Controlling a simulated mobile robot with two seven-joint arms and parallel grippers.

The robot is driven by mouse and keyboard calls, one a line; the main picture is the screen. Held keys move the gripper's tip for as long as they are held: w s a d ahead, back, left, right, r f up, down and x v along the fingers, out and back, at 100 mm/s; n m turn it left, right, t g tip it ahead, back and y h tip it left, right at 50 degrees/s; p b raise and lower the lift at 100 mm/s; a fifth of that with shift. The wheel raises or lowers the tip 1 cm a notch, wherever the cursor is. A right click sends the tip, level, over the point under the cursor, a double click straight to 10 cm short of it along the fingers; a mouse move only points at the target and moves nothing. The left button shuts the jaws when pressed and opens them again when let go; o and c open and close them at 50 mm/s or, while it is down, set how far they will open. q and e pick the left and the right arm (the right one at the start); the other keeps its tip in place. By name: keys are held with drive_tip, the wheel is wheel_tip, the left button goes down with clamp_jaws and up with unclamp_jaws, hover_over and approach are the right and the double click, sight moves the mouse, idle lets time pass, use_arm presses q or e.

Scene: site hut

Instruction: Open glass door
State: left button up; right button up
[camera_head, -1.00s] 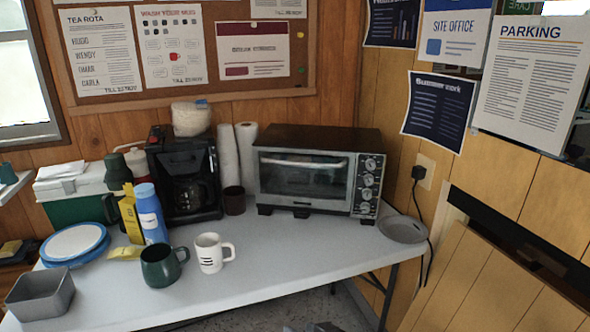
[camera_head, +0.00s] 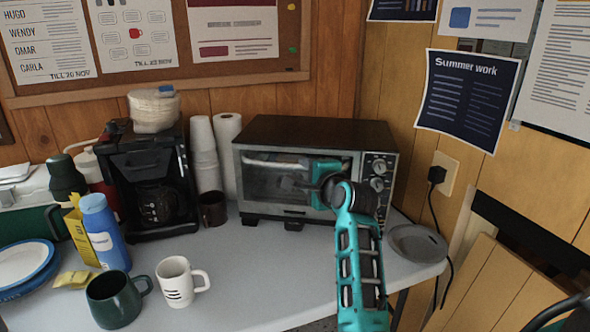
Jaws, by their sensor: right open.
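The toaster oven (camera_head: 320,133) stands on the white table against the wood wall. Its glass door (camera_head: 262,180) is closed, with a pale bar handle (camera_head: 268,163) along the top. My right arm, teal and black, reaches up from the bottom of the view. My right gripper (camera_head: 298,184) is open in front of the right half of the door, near the handle. Whether it touches the handle or door cannot be told. The arm and gripper hide the door's lower right part. My left gripper is not in view.
A coffee maker (camera_head: 150,180), paper cups (camera_head: 204,150) and a brown mug (camera_head: 213,209) stand left of the oven. A white mug (camera_head: 176,284) and green mug (camera_head: 115,300) stand in front. A grey plate (camera_head: 418,243) lies right. The table before the oven is clear.

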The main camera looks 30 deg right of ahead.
sight(297, 168)
drive_tip(key=b+x, duration=0.1)
drive_tip(key=x, duration=0.6)
drive_tip(key=shift+w+d, duration=0.1)
drive_tip(key=shift+w, duration=0.15)
clamp_jaws()
idle(0.4)
